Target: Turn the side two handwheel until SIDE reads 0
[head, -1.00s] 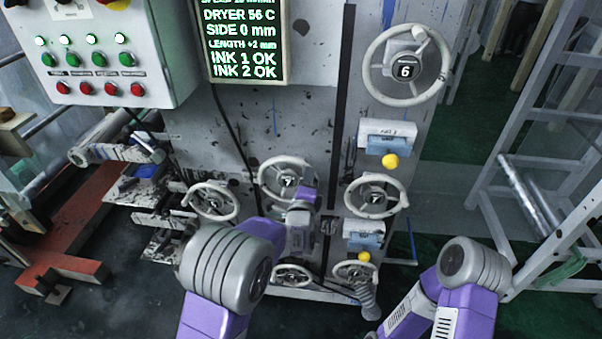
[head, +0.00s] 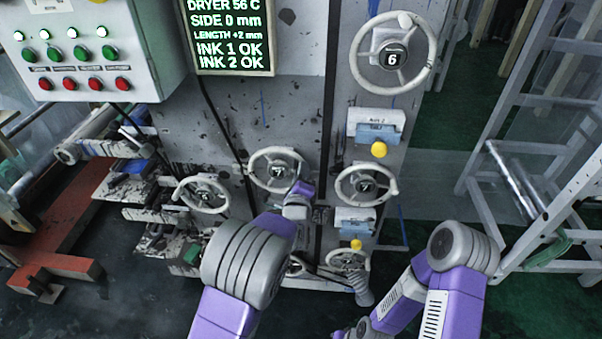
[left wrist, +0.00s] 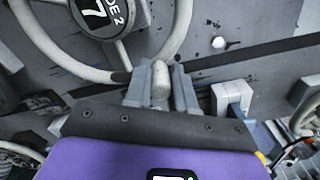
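The side two handwheel (head: 252,164) is a pale ring with a dark hub on the grey machine panel. In the left wrist view its hub (left wrist: 97,14) shows "DE 2" and a large 7, tilted. The display (head: 232,38) reads SIDE 0 mm. My left gripper (head: 298,188) is at the lower right of this wheel. In the left wrist view, the fingers of my left gripper (left wrist: 160,84) stand close on both sides of the wheel's pale handle (left wrist: 160,88) and look shut on it. My right arm is at the lower right; its gripper is not visible.
Other handwheels sit around it: one at left (head: 206,195), one at right (head: 367,186) and a large one marked 6 (head: 393,57). Yellow knobs (head: 379,149) project at the right. A button box (head: 75,60) hangs at upper left. A ladder (head: 535,150) stands at right.

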